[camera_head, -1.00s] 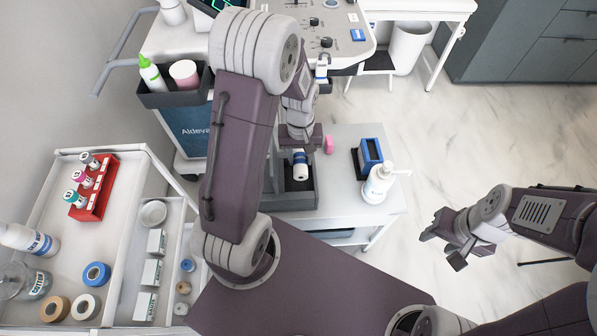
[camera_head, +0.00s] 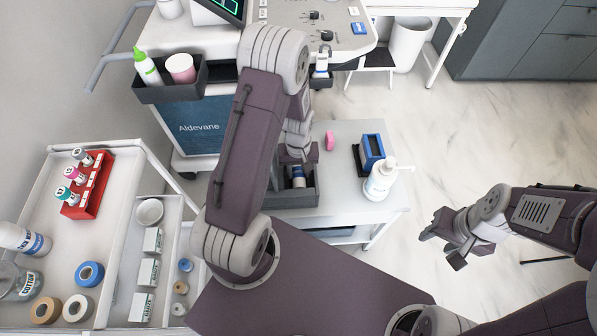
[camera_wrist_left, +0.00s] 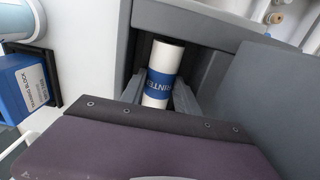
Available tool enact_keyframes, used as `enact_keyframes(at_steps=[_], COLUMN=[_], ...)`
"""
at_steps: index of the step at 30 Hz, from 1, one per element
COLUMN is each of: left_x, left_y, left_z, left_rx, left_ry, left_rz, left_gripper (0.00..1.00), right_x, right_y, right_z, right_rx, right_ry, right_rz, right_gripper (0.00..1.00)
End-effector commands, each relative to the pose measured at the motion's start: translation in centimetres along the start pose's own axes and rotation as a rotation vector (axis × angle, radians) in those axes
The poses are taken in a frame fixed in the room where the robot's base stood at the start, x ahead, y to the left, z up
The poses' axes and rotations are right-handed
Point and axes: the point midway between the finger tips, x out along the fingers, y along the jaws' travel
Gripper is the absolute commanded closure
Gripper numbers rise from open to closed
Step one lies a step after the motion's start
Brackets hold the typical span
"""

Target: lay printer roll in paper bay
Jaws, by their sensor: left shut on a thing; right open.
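The printer roll (camera_head: 298,178) is a white cylinder with a blue band. It also shows in the left wrist view (camera_wrist_left: 165,58), where the band carries partly hidden lettering. My left gripper (camera_head: 298,168) points down and is shut on the roll. The roll is within the walls of the dark grey paper bay (camera_head: 313,193), whose wall also shows in the left wrist view (camera_wrist_left: 190,22). The roll's lower end is hidden by my gripper, so I cannot tell whether it touches the bay floor. My right gripper (camera_head: 445,250) is open and empty, over the floor at right.
A cart with a red vial rack (camera_head: 88,188) and tape rolls is at left. The ultrasound console (camera_head: 200,40) stands behind.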

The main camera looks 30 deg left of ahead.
Motion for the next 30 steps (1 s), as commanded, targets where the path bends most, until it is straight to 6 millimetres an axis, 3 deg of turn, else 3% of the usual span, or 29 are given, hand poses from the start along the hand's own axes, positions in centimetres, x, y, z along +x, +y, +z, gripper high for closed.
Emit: enact_keyframes(at_steps=[6, 7, 8, 16, 19, 30], left_x=[0.3, 0.3, 0.2, 0.2, -0.7, -9.7], left_y=[0.0, 0.0, 0.0, 0.0, 0.0, 0.0], left_z=[0.0, 0.0, 0.0, 0.0, 0.0, -0.1], left_rx=[0.0, 0.0, 0.0, 0.0, 0.0, 0.0], left_ry=[-0.001, -0.001, -0.001, -0.001, 0.002, 0.003], left_rz=[0.0, 0.0, 0.0, 0.0, 0.001, 0.001], left_gripper=[1.0, 0.57, 0.54, 0.54, 0.54, 0.54], right_x=[0.2, 0.2, 0.1, 0.1, -0.3, -2.6], right_y=[0.0, 0.0, 0.0, 0.0, 0.0, -0.1], right_z=[0.0, 0.0, 0.0, 0.0, 0.0, -0.3], right_rx=[0.0, 0.0, 0.0, 0.0, 0.0, 0.0], right_ry=[0.0, 0.0, 0.0, 0.0, 0.0, 0.0], right_rz=[0.0, 0.0, 0.0, 0.0, 0.0, 0.0], right_gripper=[0.54, 0.54, 0.54, 0.54, 0.54, 0.54])
